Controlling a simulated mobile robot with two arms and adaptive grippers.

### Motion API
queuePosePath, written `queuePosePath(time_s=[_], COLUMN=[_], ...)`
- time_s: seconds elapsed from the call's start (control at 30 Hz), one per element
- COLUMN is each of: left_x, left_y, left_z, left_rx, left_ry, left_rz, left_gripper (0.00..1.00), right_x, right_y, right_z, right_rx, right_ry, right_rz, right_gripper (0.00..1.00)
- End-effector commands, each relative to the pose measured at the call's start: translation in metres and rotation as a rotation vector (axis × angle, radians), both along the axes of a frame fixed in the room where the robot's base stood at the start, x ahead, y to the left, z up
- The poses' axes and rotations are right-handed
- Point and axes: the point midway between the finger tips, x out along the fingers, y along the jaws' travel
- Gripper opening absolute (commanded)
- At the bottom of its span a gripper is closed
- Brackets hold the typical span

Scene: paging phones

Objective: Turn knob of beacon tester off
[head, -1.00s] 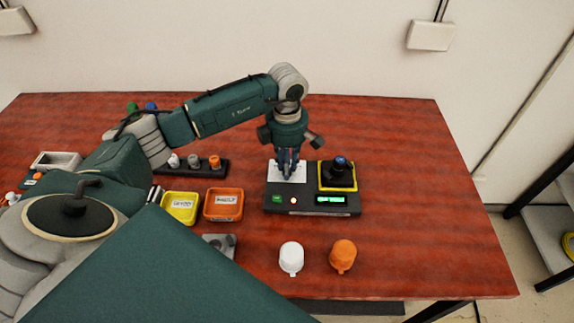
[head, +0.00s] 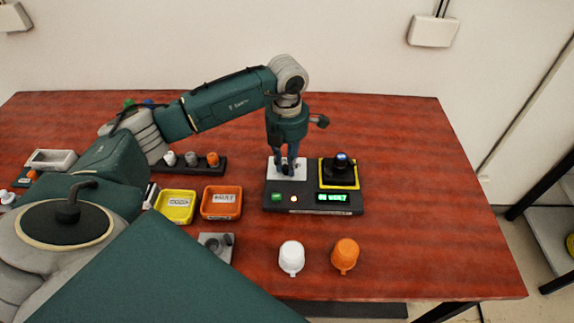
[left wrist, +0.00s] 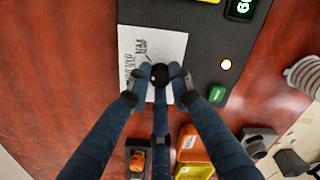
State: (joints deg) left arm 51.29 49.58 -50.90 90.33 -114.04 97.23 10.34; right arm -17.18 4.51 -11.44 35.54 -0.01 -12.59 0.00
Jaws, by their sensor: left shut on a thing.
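The beacon tester (head: 315,209) is a dark grey box on the table, with a white label plate, a green button (head: 277,196), a lit lamp (head: 294,199) and a lit green display (head: 332,197). A dark device with a blue top (head: 342,163) stands on its yellow-edged square. My left gripper (head: 287,170) points down over the white plate (left wrist: 148,48). In the left wrist view its fingers (left wrist: 160,80) are shut around the black knob (left wrist: 159,74). The knob is mostly hidden by the fingers in the head view. My right gripper is not in view.
A yellow tray (head: 176,221) and an orange tray (head: 221,217) sit left of the tester. A white cap (head: 291,257) and an orange cap (head: 345,255) stand in front. A dark rack (head: 194,169) lies behind the trays. The table's right side is clear.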

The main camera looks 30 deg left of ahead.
Motion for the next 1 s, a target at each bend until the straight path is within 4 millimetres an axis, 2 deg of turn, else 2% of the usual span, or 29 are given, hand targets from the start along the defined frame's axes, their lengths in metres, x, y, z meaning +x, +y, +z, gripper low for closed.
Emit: queuePosePath(time_s=[0.6,1.0], left_x=[0.001,0.001], left_y=[0.001,0.001], left_z=[0.001,0.002], left_rx=[0.0,-0.001], left_ry=[-0.005,-0.004], left_rz=[0.577,0.84], left_gripper=[0.0,0.0], right_x=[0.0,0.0], right_y=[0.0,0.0], right_z=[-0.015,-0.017], right_rx=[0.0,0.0], right_ry=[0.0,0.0], right_rz=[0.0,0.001], right_gripper=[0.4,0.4])
